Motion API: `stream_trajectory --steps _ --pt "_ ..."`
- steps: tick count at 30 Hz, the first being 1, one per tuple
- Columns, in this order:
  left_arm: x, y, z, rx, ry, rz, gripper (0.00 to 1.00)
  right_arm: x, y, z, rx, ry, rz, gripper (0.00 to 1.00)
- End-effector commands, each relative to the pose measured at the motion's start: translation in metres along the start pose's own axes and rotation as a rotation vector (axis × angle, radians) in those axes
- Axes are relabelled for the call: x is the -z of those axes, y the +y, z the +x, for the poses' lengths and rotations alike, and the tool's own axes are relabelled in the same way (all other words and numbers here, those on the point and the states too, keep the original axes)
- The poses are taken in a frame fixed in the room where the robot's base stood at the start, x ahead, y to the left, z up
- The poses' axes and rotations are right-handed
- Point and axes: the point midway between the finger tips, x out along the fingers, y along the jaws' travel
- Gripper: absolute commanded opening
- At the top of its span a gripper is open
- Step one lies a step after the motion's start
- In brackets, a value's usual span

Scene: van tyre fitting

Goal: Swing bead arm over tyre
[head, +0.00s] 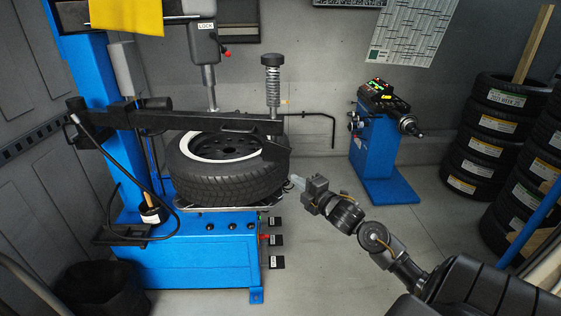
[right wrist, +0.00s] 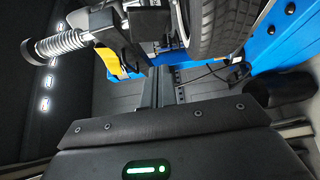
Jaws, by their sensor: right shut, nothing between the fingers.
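The tyre (head: 228,180) lies flat on its white-edged rim on the blue tyre changer's turntable; part of it also shows in the right wrist view (right wrist: 220,25). The black bead arm (head: 180,119) runs from the machine's left post across the picture above the tyre. Its spring column (head: 272,85) stands upright at the right end, above the tyre's right edge; the spring also shows in the right wrist view (right wrist: 62,43). My right gripper (head: 297,183) is shut and empty, just right of the tyre and below the arm's end. My left gripper is not in view.
A bent black bar (head: 325,117) sticks out right of the spring column. The mounting head post (head: 210,85) stands behind the tyre. A blue balancing machine (head: 378,150) stands at the back, and tyre stacks (head: 490,130) at the right. The floor between is clear.

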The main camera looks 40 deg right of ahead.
Motion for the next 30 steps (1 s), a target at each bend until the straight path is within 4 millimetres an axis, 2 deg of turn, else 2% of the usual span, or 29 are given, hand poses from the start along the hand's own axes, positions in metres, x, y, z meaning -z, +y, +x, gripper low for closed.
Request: stream_trajectory --steps 4,7,18,24,30 --pt "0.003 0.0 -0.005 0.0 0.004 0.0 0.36 -0.001 0.001 0.009 0.0 -0.001 0.003 0.0" --pt "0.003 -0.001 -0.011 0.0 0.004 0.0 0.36 0.0 0.003 0.024 0.0 -0.002 0.006 0.0" --pt "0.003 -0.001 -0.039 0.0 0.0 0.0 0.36 0.0 0.003 0.101 0.001 -0.002 0.008 0.0" --pt "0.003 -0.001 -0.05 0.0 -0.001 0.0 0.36 -0.019 0.001 0.119 0.002 -0.003 0.004 0.0" --pt "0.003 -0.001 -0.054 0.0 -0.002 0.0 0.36 -0.027 -0.001 0.127 0.002 -0.001 0.005 0.0"
